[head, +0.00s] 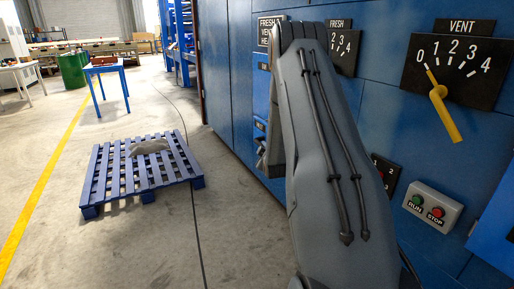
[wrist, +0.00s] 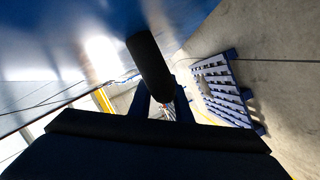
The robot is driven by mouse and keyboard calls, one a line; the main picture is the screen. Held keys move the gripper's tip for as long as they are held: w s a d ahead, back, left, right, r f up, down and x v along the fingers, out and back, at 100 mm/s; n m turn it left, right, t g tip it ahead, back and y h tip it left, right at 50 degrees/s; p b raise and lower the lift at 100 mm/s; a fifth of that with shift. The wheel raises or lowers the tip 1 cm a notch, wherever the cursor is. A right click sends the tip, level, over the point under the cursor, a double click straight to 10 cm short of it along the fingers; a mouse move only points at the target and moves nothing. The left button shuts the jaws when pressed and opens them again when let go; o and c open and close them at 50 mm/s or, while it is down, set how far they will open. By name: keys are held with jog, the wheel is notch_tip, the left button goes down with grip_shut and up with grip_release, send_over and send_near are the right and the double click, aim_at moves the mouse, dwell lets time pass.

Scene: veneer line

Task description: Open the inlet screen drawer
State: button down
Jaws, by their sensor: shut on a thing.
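The inlet screen drawer is not clearly identifiable. In the head view a lighter blue front (head: 259,128) with a small dark label shows on the blue machine wall, just left of my arm and partly covered by it. In the wrist view a black rounded bar (wrist: 150,65), which looks like a handle, stands close to the blue panel. My gripper (wrist: 160,98) is shut on this bar, its fingers seen around the bar's lower end. In the head view my grey arm hides most of the gripper and the grasp. How far the drawer stands out cannot be told.
The machine wall carries a VENT dial (head: 458,65) with a yellow pointer, a partly hidden FRESH dial (head: 344,48) and a RUN/STOP box (head: 432,206). A blue pallet (head: 140,175) with a grey item lies on the floor to the left. Floor between pallet and wall is clear.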

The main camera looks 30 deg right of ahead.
jog(key=shift+a, duration=0.55)
jog(key=c, duration=1.6)
grip_release()
jog(key=shift+c, duration=0.2)
jog(key=b+v, duration=0.1)
jog(key=v, duration=0.6)
jog(key=shift+s+a, duration=0.2)
jog(key=shift+s, duration=0.1)
